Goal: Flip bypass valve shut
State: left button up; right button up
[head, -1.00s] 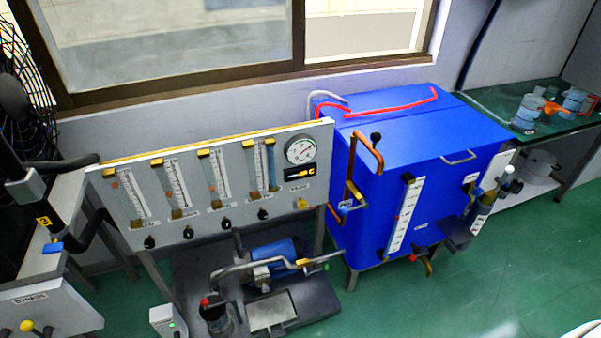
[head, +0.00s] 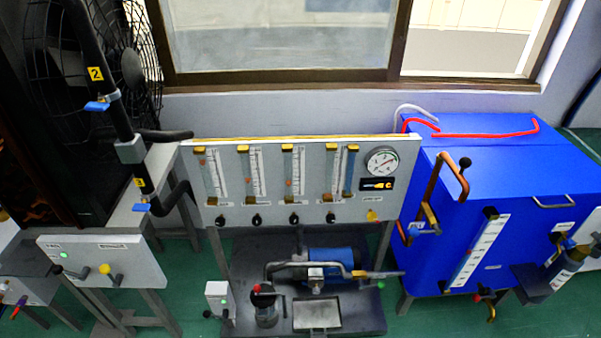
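A grey control box (head: 130,278) stands at the lower left. A yellow knob (head: 105,268) with a short metal stem sticks out of its front, under a small blurred label that may read bypass. Two valves with blue handles, the upper one (head: 97,106) by a yellow 2 tag and the lower one (head: 142,208) by another tag, sit on a black pipe (head: 117,125) to the left of the gauge panel. I cannot tell for sure which of these is the bypass valve, nor whether it is open or shut. Neither of my grippers is in view.
A grey flowmeter panel (head: 318,170) stands in the middle, with a pump unit (head: 330,262) on a dark base below it. A blue tank (head: 470,200) stands at the right. A black fan (head: 65,60) is at the left. Green floor (head: 185,290) shows between them.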

aim_at(104, 269)
jog(key=u, duration=1.4)
